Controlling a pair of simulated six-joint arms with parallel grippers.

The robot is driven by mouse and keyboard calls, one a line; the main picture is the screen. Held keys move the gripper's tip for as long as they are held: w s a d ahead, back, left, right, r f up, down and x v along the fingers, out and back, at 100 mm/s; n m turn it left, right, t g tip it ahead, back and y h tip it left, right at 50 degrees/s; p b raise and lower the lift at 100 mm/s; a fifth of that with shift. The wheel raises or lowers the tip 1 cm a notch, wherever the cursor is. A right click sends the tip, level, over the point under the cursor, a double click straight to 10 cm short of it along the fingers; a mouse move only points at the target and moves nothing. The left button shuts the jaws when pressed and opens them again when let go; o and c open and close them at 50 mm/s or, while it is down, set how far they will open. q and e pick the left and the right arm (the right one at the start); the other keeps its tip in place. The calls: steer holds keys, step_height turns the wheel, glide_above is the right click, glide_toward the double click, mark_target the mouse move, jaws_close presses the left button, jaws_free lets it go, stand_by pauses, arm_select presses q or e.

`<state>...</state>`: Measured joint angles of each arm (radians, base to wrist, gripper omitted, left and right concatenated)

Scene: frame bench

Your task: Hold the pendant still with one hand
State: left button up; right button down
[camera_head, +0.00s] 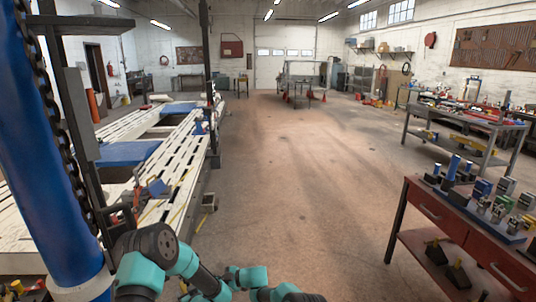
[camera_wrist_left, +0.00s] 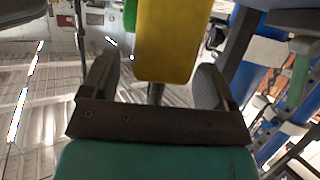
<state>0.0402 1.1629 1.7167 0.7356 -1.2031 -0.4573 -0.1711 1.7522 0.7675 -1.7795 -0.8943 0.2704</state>
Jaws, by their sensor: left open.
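A yellow block-shaped body (camera_wrist_left: 172,42), which looks like the pendant, shows at the top centre of the left wrist view. A green part sits at its upper left, and its upper end is cut off by the frame. My left gripper (camera_wrist_left: 156,78) is open. Its two dark fingers stand on either side of the yellow body's lower end, with a visible gap on each side. A dark stem shows below the yellow body. I cannot make out the pendant clearly in the head view. My right gripper is not in view.
A blue post (camera_head: 45,150) with a dark chain stands close at the left. The white slotted frame bench (camera_head: 180,165) lies beside it. A red workbench (camera_head: 450,220) with tools stands at the right. The floor (camera_head: 295,170) between is clear.

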arm_select(q)
steer(key=v, duration=1)
steer(key=shift+d, duration=0.15)
steer(key=shift+s, duration=0.15)
